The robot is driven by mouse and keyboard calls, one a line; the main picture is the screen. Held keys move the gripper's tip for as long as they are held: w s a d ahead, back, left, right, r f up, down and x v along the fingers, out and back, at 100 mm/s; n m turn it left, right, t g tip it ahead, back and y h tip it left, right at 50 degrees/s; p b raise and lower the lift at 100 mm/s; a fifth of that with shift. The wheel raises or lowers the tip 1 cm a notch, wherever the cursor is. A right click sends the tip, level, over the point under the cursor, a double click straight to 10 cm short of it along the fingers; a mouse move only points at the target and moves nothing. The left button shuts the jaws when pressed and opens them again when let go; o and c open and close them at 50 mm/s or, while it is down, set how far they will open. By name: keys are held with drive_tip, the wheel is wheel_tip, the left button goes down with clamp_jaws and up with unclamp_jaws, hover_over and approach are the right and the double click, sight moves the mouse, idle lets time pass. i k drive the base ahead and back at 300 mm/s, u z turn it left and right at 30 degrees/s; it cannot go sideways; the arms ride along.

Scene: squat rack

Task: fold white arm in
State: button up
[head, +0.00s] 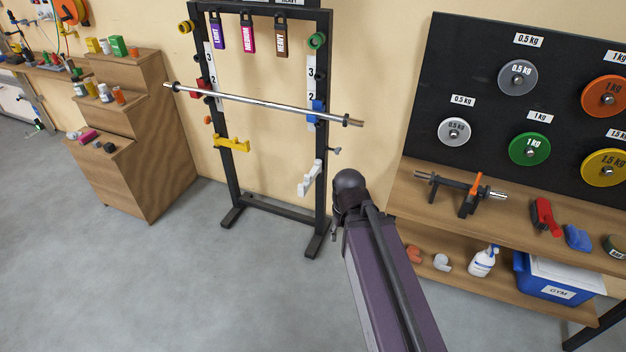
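The white arm (311,180) is on the lower part of the rack's right upright (322,140). It sticks out from the upright toward the front and down-left in the head view, with a raised lip at its outer end. A yellow arm (232,144) on the left upright lies sideways across it, pointing right. My own arm rises from the bottom of the view, its dark rounded joint just right of the white arm, with a gap between them.
A barbell (265,103) rests across the rack on red and blue holders. A wooden shelf (410,200) with a dumbbell-like bar, spray bottle (482,261) and blue cooler (548,279) stands right. A stepped wooden stand (150,150) is left. Floor before the rack is clear.

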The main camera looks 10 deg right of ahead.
sight(303, 189)
drive_tip(key=u, duration=0.05)
drive_tip(key=i, duration=1)
drive_tip(key=z, duration=0.05)
